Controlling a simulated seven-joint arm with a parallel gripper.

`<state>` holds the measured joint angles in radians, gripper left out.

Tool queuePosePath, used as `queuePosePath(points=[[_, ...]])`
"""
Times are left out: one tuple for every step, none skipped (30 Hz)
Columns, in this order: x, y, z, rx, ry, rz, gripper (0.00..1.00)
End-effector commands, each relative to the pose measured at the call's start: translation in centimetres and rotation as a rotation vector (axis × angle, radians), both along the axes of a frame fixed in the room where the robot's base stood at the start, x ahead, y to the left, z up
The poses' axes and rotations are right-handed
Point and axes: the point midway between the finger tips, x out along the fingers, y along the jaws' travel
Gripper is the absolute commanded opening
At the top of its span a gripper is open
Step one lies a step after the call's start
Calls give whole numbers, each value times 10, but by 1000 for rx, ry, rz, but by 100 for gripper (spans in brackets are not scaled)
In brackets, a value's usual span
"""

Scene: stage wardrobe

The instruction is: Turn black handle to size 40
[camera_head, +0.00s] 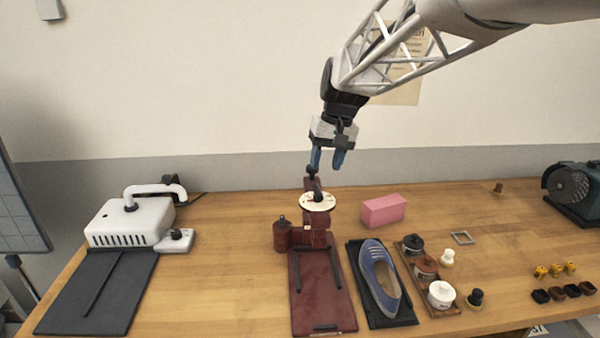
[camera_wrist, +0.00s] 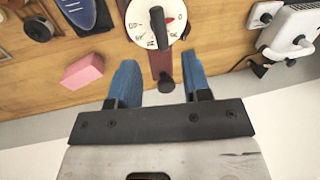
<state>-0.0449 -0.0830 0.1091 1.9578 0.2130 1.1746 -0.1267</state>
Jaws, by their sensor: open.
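The black handle (camera_wrist: 158,27) stands upright at the centre of a white round dial (camera_wrist: 176,12) in the wrist view. My gripper (camera_head: 328,160) has blue fingers, spread apart and empty, above and behind the dial. The wrist view shows the open fingers (camera_wrist: 162,88) apart from the handle, with a dark knob (camera_wrist: 166,83) seen between them.
A pink block (camera_head: 384,210) lies right of the device. A white machine (camera_head: 130,222) with a black board is at left. The wall rises behind the table.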

Motion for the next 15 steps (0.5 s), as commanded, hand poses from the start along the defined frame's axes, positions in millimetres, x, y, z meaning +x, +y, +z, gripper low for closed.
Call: queuePosePath(points=[[0,1,-4,0,2,0,44],[0,1,-6,0,2,0,44],[0,2,-10,0,1,0,44],[0,2,-13,0,1,0,44],[-1,3,-16,0,2,0,44],[-1,4,-21,0,2,0,44],[-1,5,-24,0,2,0,44],[0,5,-28,0,2,0,44],[0,6,-33,0,2,0,44],[-1,7,-37,0,2,0,44],[-1,8,-40,0,3,1,44],[-1,9,-45,0,3,1,44],[-1,9,-48,0,2,0,44],[-1,10,-51,0,2,0,44],[-1,11,-55,0,1,0,44]])
